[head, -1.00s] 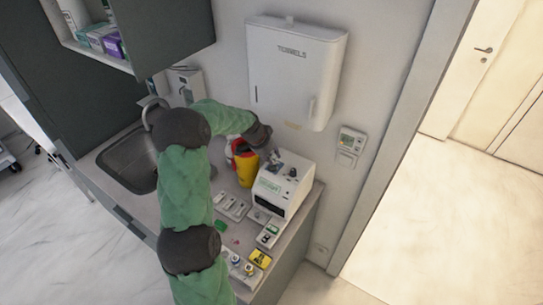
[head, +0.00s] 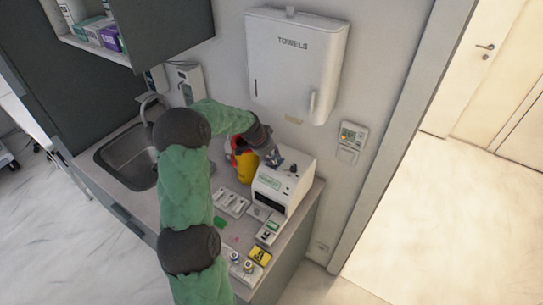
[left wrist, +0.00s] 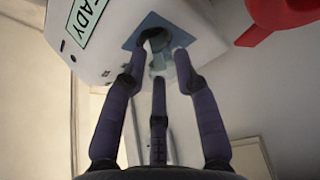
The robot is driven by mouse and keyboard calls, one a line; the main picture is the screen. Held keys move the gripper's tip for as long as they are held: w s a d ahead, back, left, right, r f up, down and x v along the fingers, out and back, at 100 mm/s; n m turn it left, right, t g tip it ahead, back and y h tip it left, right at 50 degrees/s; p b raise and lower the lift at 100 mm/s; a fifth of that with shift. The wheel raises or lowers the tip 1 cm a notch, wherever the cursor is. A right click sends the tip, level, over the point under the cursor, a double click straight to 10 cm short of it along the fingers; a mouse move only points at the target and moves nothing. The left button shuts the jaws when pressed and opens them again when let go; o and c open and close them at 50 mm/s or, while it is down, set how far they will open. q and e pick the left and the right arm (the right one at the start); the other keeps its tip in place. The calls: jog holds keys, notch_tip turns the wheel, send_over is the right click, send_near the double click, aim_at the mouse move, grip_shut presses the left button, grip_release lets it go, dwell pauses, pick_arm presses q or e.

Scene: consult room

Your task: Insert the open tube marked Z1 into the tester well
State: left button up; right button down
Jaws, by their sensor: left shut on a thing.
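The tester (head: 290,190) is a white box near the counter's right end. A blue patch is on its top, also seen in the left wrist view (left wrist: 131,42). My left gripper (head: 272,157) is over that patch, with its fingers pointing down to it. In the left wrist view the purple-grey fingers (left wrist: 160,65) close around a pale, see-through tube (left wrist: 158,59). A dark round opening lies by the tube at the patch. I cannot tell how deep the tube sits, and no Z1 mark is readable. My right gripper is out of view.
A yellow container with a red top (head: 245,163) stands close to the left of the tester; its red part (left wrist: 280,15) shows in the wrist view. A grey tray (head: 233,202), a small device (head: 268,233) and a yellow block (head: 260,255) lie in front. A sink (head: 127,158) is left.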

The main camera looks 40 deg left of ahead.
pick_arm(q)
jog(key=o, duration=1)
jog(key=shift+c, duration=0.2)
jog(key=shift+r, duration=0.15)
jog(key=v, duration=1.1)
jog(key=shift+s+r, duration=0.25)
jog(key=shift+r, duration=0.05)
jog(key=shift+a, duration=0.1)
